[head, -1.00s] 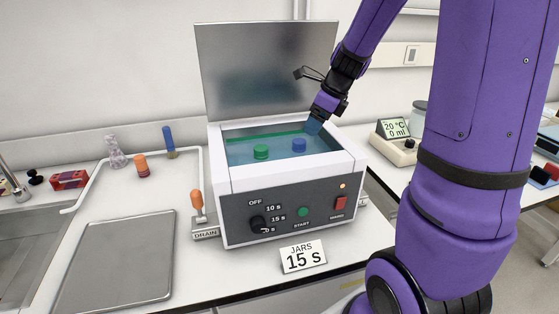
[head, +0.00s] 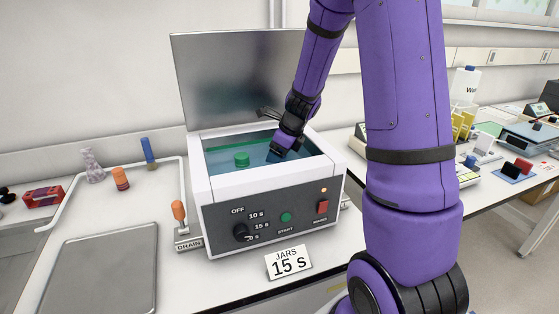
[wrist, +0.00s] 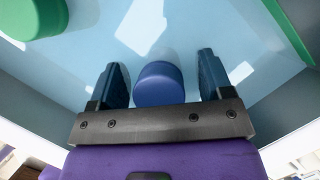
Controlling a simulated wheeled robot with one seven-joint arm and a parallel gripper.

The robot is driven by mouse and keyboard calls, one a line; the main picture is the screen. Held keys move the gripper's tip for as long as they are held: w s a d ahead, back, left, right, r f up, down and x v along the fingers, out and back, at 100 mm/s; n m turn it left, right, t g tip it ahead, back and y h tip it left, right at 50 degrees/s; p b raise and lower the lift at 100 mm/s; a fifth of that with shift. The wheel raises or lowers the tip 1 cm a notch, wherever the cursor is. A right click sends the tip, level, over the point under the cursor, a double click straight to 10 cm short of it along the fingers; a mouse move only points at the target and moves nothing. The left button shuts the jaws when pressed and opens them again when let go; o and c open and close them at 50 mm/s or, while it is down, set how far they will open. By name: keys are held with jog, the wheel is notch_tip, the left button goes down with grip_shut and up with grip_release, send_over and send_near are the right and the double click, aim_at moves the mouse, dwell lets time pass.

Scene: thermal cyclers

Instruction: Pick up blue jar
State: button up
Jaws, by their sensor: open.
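The blue jar (wrist: 158,84) stands in the water bath; in the wrist view its round lid lies between my two open fingers, with a gap on each side. My gripper (wrist: 165,75) is open and empty, pointing down into the bath. In the head view my gripper (head: 277,153) is over the right part of the bath and hides the blue jar. The green jar (head: 241,160) stands in the bath to the left, and it also shows at the top left of the wrist view (wrist: 32,14).
The white bath box (head: 230,184) has raised walls around the water, and its metal lid (head: 238,80) stands open behind. A card reading "JARS 15 S" (head: 288,262) stands in front. A metal tray (head: 100,268) and an orange drain lever (head: 179,212) are to the left.

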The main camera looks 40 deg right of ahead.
jog(key=shift+w+f, duration=0.1)
jog(key=shift+f, duration=0.25)
jog(key=c, duration=1)
jog(key=shift+c, duration=0.2)
